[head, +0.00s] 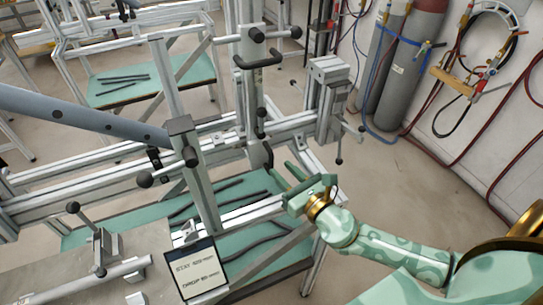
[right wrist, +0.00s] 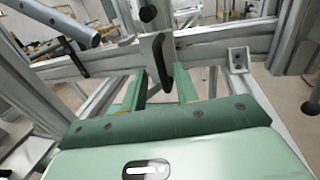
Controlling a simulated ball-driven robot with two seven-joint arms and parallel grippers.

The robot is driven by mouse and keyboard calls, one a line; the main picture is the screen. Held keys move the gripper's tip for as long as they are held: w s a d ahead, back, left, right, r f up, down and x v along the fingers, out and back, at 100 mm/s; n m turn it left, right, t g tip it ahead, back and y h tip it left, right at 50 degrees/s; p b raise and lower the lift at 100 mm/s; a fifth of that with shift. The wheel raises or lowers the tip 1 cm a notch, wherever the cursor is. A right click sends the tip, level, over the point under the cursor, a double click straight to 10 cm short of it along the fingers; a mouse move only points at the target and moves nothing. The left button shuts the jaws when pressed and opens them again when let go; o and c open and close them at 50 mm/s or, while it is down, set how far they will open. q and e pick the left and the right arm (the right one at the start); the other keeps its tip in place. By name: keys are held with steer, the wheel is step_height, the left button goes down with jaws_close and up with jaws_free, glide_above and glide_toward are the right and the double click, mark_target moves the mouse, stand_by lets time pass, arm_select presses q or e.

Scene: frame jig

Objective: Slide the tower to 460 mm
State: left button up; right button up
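The jig's tower is likely the grey upright (head: 250,85) standing across the long horizontal rails. It carries black knobs, a black bar handle (head: 258,62) high up and a dark lower handle (head: 268,155). My right gripper (head: 288,172) is just right of the lower handle, pointing at it. In the right wrist view, its two green fingers (right wrist: 162,90) are apart, with the black handle (right wrist: 167,62) showing in the gap between them. I cannot tell whether they touch it. My left gripper is not in view.
A card (head: 195,270) with small print stands at the front. A grey tube (head: 80,115) crosses from the left. A clamp block (head: 328,85) sits at the rail's right end. Gas cylinders (head: 405,70) and hoses stand by the wall. Floor right of the jig is clear.

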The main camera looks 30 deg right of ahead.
mark_target(271, 157)
steer(key=w, duration=0.4)
steer(key=w+a, duration=0.1)
steer(key=w, duration=0.1)
jaws_close()
steer(key=d+b, duration=0.2)
steer(key=d, duration=0.4)
steer(key=shift+s+d, duration=0.15)
steer(key=shift+d, duration=0.15)
